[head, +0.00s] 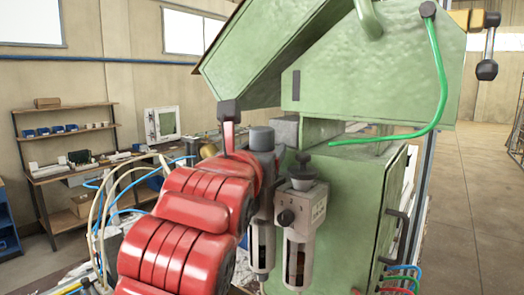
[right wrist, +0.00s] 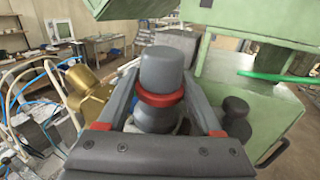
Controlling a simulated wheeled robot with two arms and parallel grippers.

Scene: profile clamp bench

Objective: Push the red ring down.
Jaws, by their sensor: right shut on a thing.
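The red ring (right wrist: 161,99) sits around the grey cylindrical knob (right wrist: 162,70), below its top, in the right wrist view. The knob also shows in the head view (head: 262,138), on top of the left one of two filter-regulator units; the ring is hidden there by my arm and gripper. My right gripper (right wrist: 163,88) has one finger on each side of the knob and is shut on the ring at its sides. How far the ring sits above the body below is hard to tell. My left gripper is not in view.
The second regulator unit (head: 302,205) stands close on the right, with a dark knob. The green machine housing (head: 345,205) is behind, and its hood (head: 370,70) overhangs above. A green hose (head: 440,75) hangs at the right. Cables and a brass part (right wrist: 88,88) lie to the left.

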